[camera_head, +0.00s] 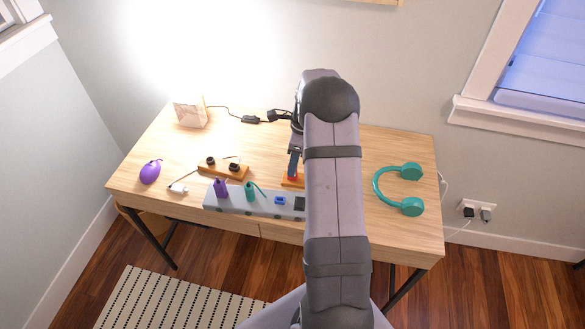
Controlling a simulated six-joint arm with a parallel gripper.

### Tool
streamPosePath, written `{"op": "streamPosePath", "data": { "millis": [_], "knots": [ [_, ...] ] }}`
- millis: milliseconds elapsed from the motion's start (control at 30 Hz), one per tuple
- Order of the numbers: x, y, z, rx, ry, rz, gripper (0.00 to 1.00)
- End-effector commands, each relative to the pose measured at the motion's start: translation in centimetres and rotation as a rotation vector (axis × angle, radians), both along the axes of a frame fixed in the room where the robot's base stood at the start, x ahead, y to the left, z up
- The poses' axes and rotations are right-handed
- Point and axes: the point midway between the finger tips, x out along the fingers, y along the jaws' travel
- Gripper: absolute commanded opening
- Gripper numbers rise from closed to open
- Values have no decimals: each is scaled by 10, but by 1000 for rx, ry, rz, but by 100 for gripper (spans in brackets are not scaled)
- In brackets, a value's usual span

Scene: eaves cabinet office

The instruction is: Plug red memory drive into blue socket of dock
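The long grey dock (235,203) lies along the front of the desk. Its blue socket (280,200) shows on its top, just left of my arm. A small red piece, which looks like the red memory drive (292,177), is at an orange block (289,184) behind the dock. My gripper (293,168) reaches down over the red piece. My own arm hides much of the gripper, so I cannot tell whether its fingers are open or shut on the drive. The right end of the dock is hidden behind my arm.
A purple plug (220,188) and a teal plug (249,192) stand up from the dock. A wooden block with dark knobs (238,173), a white cable plug (178,188) and a purple mouse (150,172) are left. Teal headphones (410,207) lie right.

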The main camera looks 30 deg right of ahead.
Motion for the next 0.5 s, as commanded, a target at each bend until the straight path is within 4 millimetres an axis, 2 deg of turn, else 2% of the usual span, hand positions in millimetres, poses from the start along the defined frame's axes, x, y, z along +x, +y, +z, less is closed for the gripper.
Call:
{"op": "streamPosePath", "data": {
  "millis": [200, 500],
  "knots": [
    [1, 3, -22, 1, 2, -1, 35],
    [2, 3, -26, -1, -1, 0, 35]
  ]
}}
